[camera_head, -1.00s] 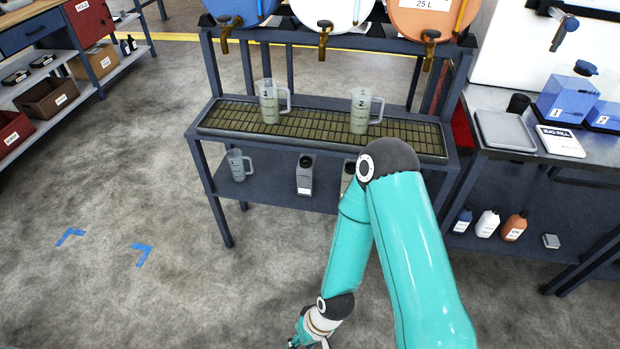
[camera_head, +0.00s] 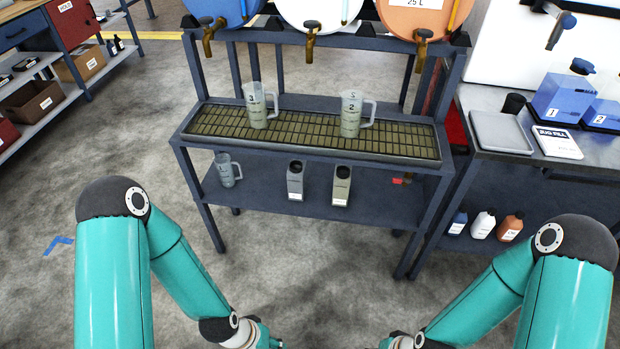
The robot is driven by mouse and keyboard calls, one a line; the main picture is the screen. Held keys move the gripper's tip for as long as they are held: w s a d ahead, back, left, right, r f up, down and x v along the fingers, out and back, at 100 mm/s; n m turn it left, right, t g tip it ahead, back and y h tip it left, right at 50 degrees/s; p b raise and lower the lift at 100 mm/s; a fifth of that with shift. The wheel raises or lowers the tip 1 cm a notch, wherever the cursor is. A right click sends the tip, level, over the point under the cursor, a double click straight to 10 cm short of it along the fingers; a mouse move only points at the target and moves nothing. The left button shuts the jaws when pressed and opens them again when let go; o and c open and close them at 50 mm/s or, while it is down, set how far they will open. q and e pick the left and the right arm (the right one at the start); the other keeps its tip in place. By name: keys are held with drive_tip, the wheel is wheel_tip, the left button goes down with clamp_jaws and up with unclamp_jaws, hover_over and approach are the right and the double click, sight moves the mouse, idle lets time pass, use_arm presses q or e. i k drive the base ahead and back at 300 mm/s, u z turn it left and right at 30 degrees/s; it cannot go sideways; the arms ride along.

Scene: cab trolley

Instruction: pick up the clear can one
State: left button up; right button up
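A box-shaped container marked 1 (camera_head: 558,97) stands on the right-hand bench; it looks blue, with a see-through part and a blue cap behind. A similar blue one marked 2 (camera_head: 604,115) stands to its right, cut by the picture edge. Clear jugs marked 3 (camera_head: 257,106) and 2 (camera_head: 351,115) stand upright on the slatted rack. Another clear jug (camera_head: 227,170) stands on the shelf below; its number is unreadable. My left gripper (camera_head: 268,342) and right gripper (camera_head: 388,343) are low at the bottom edge, mostly cut off, far from all of these.
A grey tray (camera_head: 500,131) and a JUG FILL sheet (camera_head: 557,142) lie on the bench. Several small bottles (camera_head: 483,223) stand beneath. The floor before the rack is clear.

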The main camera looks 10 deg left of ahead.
sight(296, 173)
drive_tip(key=z, duration=0.1)
drive_tip(key=i, duration=1)
drive_tip(key=u, duration=0.05)
